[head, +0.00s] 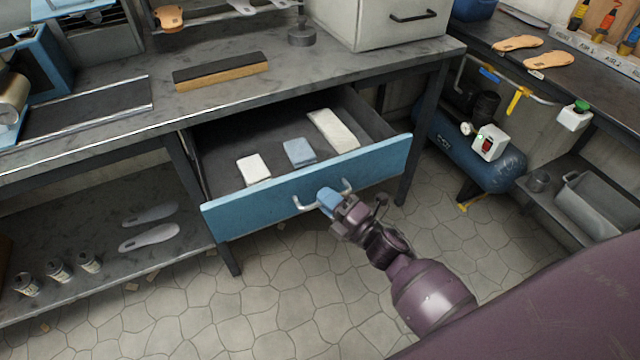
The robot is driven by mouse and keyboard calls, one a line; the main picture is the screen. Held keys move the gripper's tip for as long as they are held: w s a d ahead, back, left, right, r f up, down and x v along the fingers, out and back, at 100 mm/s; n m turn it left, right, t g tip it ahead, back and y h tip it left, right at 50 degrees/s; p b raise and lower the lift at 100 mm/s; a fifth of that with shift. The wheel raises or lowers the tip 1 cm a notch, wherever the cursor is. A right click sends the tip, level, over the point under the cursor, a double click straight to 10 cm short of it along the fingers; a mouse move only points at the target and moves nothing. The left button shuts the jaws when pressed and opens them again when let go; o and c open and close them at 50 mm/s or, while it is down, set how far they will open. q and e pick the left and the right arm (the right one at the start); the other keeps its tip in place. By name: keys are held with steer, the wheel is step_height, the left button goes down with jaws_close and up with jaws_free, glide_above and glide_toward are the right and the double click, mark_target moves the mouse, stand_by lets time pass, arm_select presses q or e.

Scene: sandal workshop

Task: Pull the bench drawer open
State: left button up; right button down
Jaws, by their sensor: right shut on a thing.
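The bench drawer (250,208) has a blue front and stands open under the grey workbench (330,72). Inside it lie a small white cloth (253,169), a blue cloth (299,152) and a longer white piece (333,130). My right gripper (328,199) is at the middle of the drawer front, shut on the drawer's metal handle (304,205). The gripper hides the middle of the handle; both its ends show. My left gripper is not in view.
A blue compressor tank (500,168) stands right of the bench. A lower shelf (95,248) at the left holds insoles and several small jars. A wood-and-dark block (221,72) lies on the bench top. The tiled floor (300,300) before the drawer is clear.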

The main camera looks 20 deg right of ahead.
steer(key=shift+s, duration=0.6)
steer(key=c, duration=1.2)
jaws_free()
steer(key=shift+v, duration=5.45)
